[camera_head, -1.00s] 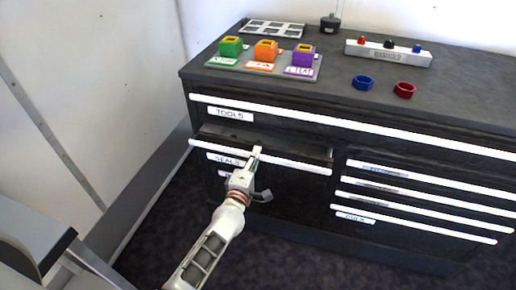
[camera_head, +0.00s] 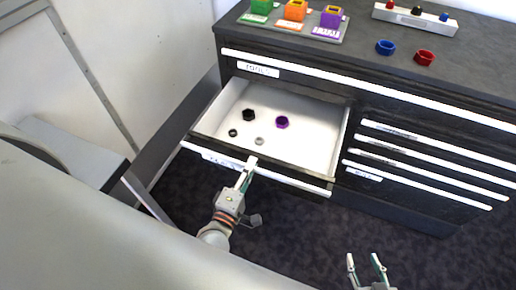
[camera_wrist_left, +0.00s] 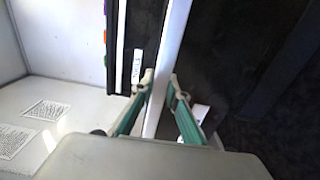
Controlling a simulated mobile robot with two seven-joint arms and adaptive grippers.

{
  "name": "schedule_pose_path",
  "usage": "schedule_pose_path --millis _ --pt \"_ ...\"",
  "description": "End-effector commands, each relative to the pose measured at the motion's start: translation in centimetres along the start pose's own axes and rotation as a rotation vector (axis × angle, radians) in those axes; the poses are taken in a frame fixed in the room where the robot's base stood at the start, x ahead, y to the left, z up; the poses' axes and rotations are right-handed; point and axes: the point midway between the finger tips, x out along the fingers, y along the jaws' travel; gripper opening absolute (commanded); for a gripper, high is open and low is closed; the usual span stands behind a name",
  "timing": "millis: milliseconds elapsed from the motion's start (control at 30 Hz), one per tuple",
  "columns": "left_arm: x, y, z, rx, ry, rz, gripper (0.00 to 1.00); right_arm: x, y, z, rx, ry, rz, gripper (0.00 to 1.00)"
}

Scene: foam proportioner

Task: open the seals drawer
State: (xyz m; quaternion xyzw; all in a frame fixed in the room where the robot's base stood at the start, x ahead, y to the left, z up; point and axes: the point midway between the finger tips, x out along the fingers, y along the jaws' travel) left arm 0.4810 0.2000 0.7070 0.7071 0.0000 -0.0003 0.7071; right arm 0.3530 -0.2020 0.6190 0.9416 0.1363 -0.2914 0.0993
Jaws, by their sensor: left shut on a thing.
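The seals drawer (camera_head: 318,140) stands pulled well out from the dark cabinet, its white inside showing in the head view. It holds a black hex piece (camera_head: 249,115), a purple ring (camera_head: 282,122) and two small rings, one dark (camera_head: 233,132) and one grey (camera_head: 259,141). My left gripper (camera_head: 250,165) is shut on the drawer's white handle bar (camera_head: 295,182). In the left wrist view the bar (camera_wrist_left: 176,35) runs between the two fingers (camera_wrist_left: 160,80). My right gripper (camera_head: 363,257) is open and empty at the bottom right of the head view, apart from the cabinet.
The tools drawer (camera_head: 400,92) above is shut, as are the narrow drawers (camera_head: 425,160) at right. On the cabinet top are coloured blocks on a tray (camera_head: 328,38), a blue ring (camera_head: 385,47), a red ring (camera_head: 425,57) and a white manifold (camera_head: 415,19). Dark floor lies in front.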

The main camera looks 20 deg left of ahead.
Motion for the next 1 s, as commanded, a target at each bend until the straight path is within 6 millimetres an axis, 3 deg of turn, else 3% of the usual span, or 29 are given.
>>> schedule_pose_path --millis 100,300,833,867,900,933,1000 --pt "-2.2 0.1 0.0 0.0 -0.002 -0.002 0.0 -0.2 0.0 -0.3 0.002 0.0 -0.001 0.4" --pt "-4.4 0.0 0.0 -0.001 0.0 -0.001 0.0 -0.3 0.0 -0.1 0.001 -0.007 -0.001 0.4" --pt "-5.3 0.0 0.0 0.0 0.0 0.0 0.0 -0.4 0.2 -0.9 0.0 0.004 0.001 0.4" --pt "-5.3 0.0 0.0 0.0 0.0 0.0 0.17 -0.4 0.2 -0.9 0.0 0.004 0.001 0.4" --pt "-5.3 0.0 0.0 0.0 0.0 0.0 0.27 -0.4 0.2 -0.9 0.0 0.004 0.001 0.4" --pt "-5.3 0.0 0.0 0.0 0.0 0.0 0.32 -0.4 0.2 -0.9 0.0 0.004 0.001 0.4" --pt "-5.3 0.0 0.0 0.0 0.0 0.0 0.32 -0.4 0.2 -0.9 0.0 0.004 0.001 0.4"
